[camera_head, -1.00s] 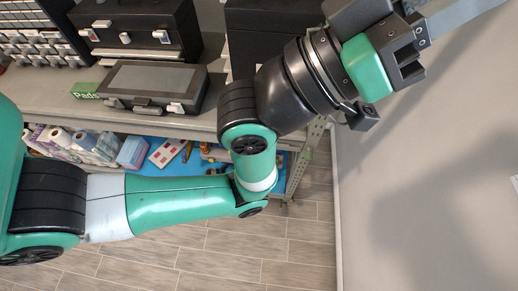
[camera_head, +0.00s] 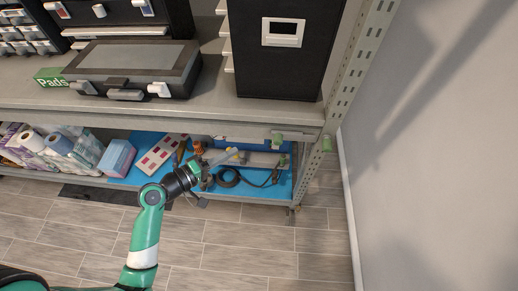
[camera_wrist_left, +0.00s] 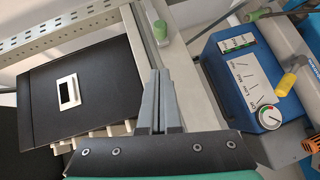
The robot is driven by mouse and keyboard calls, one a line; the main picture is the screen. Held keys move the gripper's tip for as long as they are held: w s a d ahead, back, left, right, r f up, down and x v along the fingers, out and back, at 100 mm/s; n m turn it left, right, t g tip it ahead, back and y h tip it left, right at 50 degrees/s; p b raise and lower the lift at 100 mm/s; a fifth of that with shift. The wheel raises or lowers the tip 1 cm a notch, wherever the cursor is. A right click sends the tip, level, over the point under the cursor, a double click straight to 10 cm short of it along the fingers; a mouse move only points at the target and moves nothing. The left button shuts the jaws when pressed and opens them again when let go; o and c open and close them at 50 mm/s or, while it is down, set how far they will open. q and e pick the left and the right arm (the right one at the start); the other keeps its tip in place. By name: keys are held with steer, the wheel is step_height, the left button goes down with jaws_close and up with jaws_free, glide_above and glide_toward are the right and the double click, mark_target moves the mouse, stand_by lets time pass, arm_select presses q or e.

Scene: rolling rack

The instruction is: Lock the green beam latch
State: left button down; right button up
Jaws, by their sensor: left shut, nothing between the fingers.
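The green beam latch (camera_head: 277,140) sits on the front beam of the rack near its right end. A second green piece (camera_head: 326,143) shows on the right post. In the left wrist view a green latch (camera_wrist_left: 161,30) lies on the pale beam, beyond my fingertips and apart from them. My left gripper (camera_head: 217,160) is in front of the lower shelf, left of the latch and a little below it. In the left wrist view its fingers (camera_wrist_left: 160,74) are shut together with nothing between them. My right gripper is not in view.
A black cabinet (camera_head: 277,60) and a dark case (camera_head: 132,68) stand on the upper shelf. A blue device with a dial (camera_wrist_left: 247,85) shows right of my fingers in the left wrist view. A wall (camera_head: 430,160) is to the right.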

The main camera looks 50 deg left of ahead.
arm_select(q)
steer(key=shift+s+a+f, duration=0.1)
steer(key=shift+a+f, duration=0.05)
steer(key=shift+a, duration=0.25)
glide_toward(274, 137)
steer(key=w+a, duration=0.2)
steer(key=w, duration=0.2)
steer(key=shift+w+d+f, duration=0.4)
steer(key=shift+w+d, duration=0.15)
steer(key=shift+d, duration=0.25)
steer(key=shift+w+d+f, duration=0.15)
steer(key=shift+w+d, duration=0.2)
